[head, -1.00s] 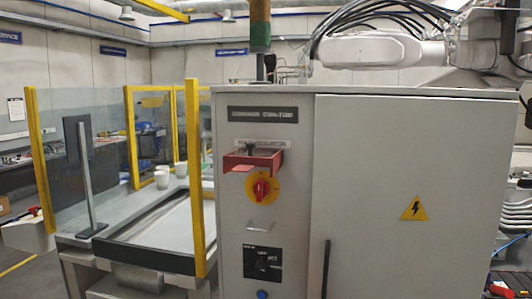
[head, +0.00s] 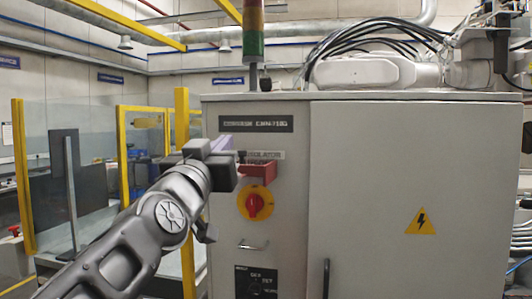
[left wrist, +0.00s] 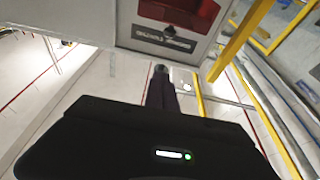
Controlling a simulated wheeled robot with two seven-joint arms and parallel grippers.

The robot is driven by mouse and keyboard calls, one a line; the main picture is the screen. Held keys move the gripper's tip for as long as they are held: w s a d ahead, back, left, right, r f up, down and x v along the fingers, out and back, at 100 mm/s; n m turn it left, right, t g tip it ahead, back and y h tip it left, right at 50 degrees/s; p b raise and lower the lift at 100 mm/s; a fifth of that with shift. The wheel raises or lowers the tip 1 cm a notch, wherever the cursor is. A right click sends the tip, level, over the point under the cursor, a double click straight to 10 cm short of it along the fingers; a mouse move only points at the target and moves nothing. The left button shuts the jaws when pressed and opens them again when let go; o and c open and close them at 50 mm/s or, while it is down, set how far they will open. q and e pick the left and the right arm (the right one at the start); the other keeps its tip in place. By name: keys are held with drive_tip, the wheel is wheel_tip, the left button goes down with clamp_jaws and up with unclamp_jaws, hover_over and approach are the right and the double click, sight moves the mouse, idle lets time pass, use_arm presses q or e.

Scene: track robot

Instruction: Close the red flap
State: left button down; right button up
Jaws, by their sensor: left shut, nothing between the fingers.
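The red flap (head: 262,170) sits on the front of the grey cabinet, below the black label and above the red rotary switch on its yellow disc (head: 255,203). It juts outward, and my left gripper hides its left part in the head view. My left gripper (head: 224,150) is shut and empty, in front of the flap's upper left side; I cannot tell whether it touches. In the left wrist view, the shut fingers (left wrist: 161,78) point toward the cabinet's label, with the red flap (left wrist: 180,12) beyond at the top edge. My right gripper is not in view.
The grey cabinet door (head: 400,190) with a warning triangle fills the right. A small handle (head: 252,245) and a black selector panel (head: 256,281) lie below the switch. A yellow post (head: 184,120) and glass guard stand left of the cabinet.

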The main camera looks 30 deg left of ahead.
use_arm(q)
drive_tip(key=shift+s+a, duration=0.1)
drive_tip(key=shift+s, duration=0.05)
idle(0.3)
wheel_tip(320, 180, up, 3)
drive_tip(key=p, duration=0.4)
hover_over(247, 165)
drive_tip(key=s+a, duration=0.2)
drive_tip(key=shift+w+d+f+b, duration=0.1)
drive_tip(key=shift+w+f+b, duration=0.1)
drive_tip(key=shift+f+b, duration=0.65)
drive_tip(key=shift+w+d+f+b, duration=0.15)
drive_tip(key=shift+f+b, duration=0.3)
drive_tip(key=shift+f, duration=0.8)
